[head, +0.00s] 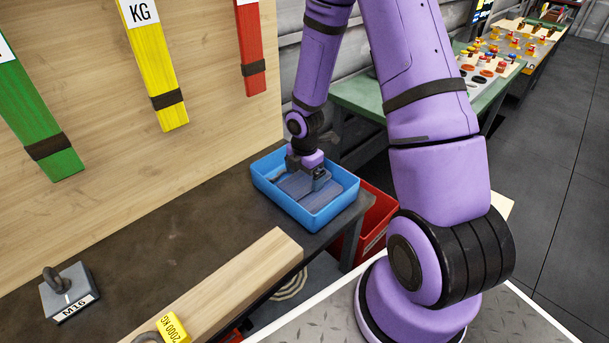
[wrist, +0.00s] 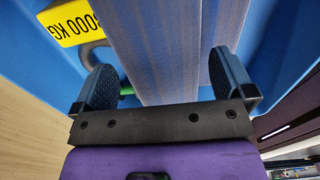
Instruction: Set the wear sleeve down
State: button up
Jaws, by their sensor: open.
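The wear sleeve (wrist: 160,45), a flat grey-blue ribbed length, lies in the blue bin (head: 345,200) on the bench. In the head view the sleeve (head: 294,187) shows on the bin's floor, partly covered by my gripper (head: 312,172). My gripper reaches down inside the bin. In the wrist view my gripper (wrist: 164,82) is open, one finger on each side of the sleeve, with a gap visible at both sides. Whether the sleeve rests fully on the floor is hard to tell.
In the wrist view a yellow tag (wrist: 75,22) on a grey fitting (wrist: 90,50) lies beside the sleeve, with a bit of green behind the left finger. A wooden beam (head: 235,290), a grey block (head: 68,293) and a red bin (head: 375,215) are nearby. The bench's middle is clear.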

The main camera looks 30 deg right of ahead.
notch_tip(320, 180, up, 13)
notch_tip(320, 180, up, 9)
jog(key=m+t+h, duration=0.1)
jog(key=m, duration=0.4)
send_over(305, 177)
jog(key=s+a, duration=0.1)
jog(key=s, duration=0.2)
jog(key=s+a+r+m+t, duration=0.2)
jog(key=s+r+m, duration=0.5)
jog(key=s, duration=0.3)
jog(key=s+a+r+m+t+y, duration=0.1)
jog(key=s+a+r+m+t, duration=0.1)
jog(key=s+r+m, duration=0.6)
notch_tip(305, 177, up, 2)
jog(key=shift+s+a+r, duration=0.25)
jog(key=shift+s+a, duration=0.5)
jog(key=shift+s, duration=0.15)
